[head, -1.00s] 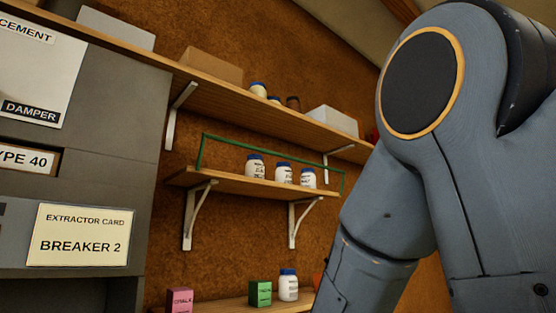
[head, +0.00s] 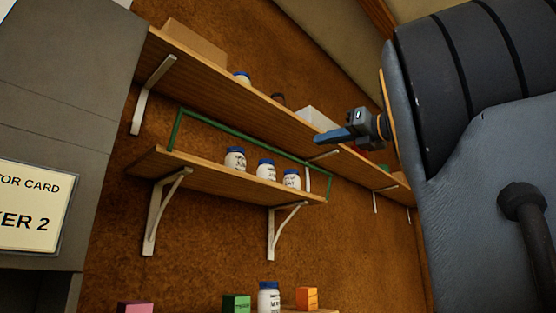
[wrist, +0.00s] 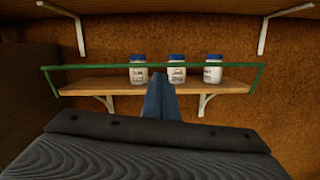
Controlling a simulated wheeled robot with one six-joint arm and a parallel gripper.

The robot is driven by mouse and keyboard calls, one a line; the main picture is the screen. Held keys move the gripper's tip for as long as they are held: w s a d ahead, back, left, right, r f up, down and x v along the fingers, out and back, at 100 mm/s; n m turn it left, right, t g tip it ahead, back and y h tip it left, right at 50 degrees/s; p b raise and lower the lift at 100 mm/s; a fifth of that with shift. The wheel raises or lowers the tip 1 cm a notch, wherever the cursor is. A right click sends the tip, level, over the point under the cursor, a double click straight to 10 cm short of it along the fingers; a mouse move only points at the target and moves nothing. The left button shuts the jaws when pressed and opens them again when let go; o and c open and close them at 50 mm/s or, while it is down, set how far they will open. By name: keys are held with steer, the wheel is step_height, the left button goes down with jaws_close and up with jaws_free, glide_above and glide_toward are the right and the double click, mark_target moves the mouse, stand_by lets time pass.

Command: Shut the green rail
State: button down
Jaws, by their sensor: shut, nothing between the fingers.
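The green rail (head: 210,122) is a thin bar with an end arm at each side of the small wooden shelf (head: 160,163). Its long bar stands above the shelf board, at about jar height or higher. It also shows in the wrist view (wrist: 90,67), spanning the shelf's whole width. Three white jars with blue lids (head: 266,170) stand on this shelf. My gripper (head: 320,137) is shut and empty, its blue fingers pointing left near the rail's right part. In the wrist view the fingers (wrist: 160,80) point at the shelf between the left and middle jars. I see no clear contact with the rail.
A long upper shelf (head: 225,95) with boxes and jars runs above the rail. White brackets (head: 160,210) hold the shelves. A grey cabinet (head: 60,90) stands at the left. Below are a green box (head: 236,303), an orange box (head: 307,298) and a jar (head: 269,297).

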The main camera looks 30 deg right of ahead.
steer(key=w+a+n+g+p, duration=0.1)
steer(key=w+a+p, duration=0.4)
steer(key=w, duration=0.6)
steer(key=shift+w+a+r+n, duration=0.3)
steer(key=shift+a+r+n, duration=0.1)
steer(key=shift+r+n, duration=0.1)
